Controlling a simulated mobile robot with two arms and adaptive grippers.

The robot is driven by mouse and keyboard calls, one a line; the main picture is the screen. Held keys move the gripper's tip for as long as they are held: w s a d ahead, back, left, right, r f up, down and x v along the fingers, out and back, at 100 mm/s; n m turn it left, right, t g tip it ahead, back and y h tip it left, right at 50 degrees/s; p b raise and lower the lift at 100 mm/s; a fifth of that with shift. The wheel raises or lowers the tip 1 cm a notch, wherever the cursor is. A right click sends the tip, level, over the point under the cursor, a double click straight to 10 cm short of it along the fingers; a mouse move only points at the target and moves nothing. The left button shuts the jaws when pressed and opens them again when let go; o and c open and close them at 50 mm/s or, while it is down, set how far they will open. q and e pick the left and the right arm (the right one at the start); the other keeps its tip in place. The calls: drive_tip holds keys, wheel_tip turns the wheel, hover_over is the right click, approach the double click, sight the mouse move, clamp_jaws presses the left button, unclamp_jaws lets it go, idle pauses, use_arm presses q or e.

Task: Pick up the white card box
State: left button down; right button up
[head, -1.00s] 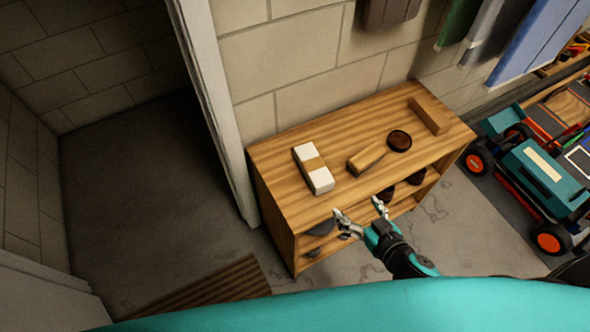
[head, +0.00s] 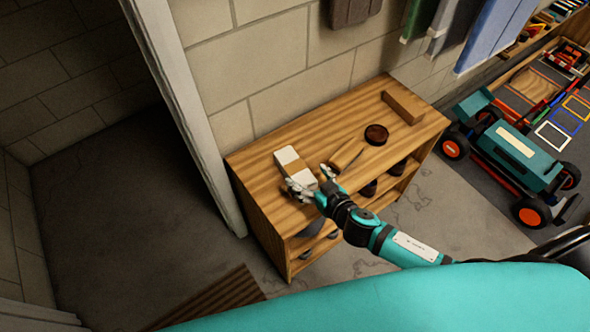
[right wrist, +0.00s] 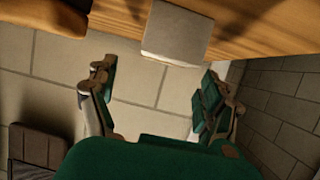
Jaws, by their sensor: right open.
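The white card box (head: 286,155), with a brown band around its middle, lies flat on top of the wooden shelf unit near its left end. Its near end is partly hidden by my right gripper (head: 309,178). My right gripper is open and empty, with its fingers to either side of the box's near end. In the right wrist view the box (right wrist: 178,36) shows just beyond the open fingers (right wrist: 154,82), nearer the right one; I see no contact. My left gripper is not in view.
On the shelf unit (head: 258,172) a wooden-handled brush (head: 346,155), a dark round tin (head: 376,135) and a wooden block (head: 402,107) lie right of the box. A white door frame (head: 185,110) stands at left. A teal racecar (head: 515,150) is at right.

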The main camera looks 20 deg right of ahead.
sight(299, 173)
drive_tip(key=x, duration=0.5)
drive_tip(key=shift+a+f, duration=0.15)
drive_tip(key=shift+f, duration=0.25)
drive_tip(key=shift+s, duration=0.1)
drive_tip(key=c, duration=1.2)
